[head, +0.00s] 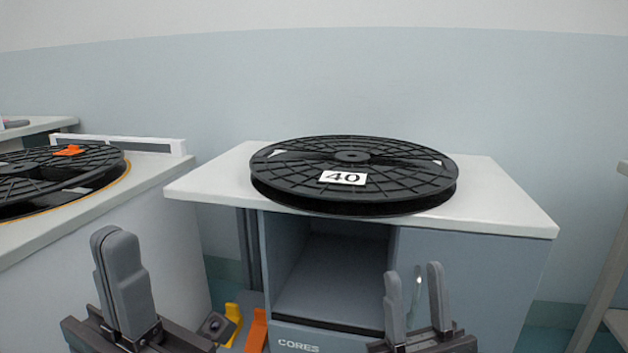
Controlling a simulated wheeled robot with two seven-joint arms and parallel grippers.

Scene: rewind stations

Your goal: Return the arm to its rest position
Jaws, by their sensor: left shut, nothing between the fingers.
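My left gripper (113,250) is at the lower left of the head view, fingers pointing up. Its two fingers are together with nothing between them. My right gripper (414,274) is at the lower right of centre, in front of the cabinet. Its two fingers stand apart with an empty gap, so it is open. Both grippers are nearer to me than the furniture and touch nothing that I can see. Most of both arms is outside the picture.
A black reel labelled 40 (400,186) lies flat on a white-topped cabinet (500,205) with an open compartment marked CORES. Another black reel (50,172) with an orange piece lies on the left counter (150,170). Orange and yellow parts (256,330) show low down.

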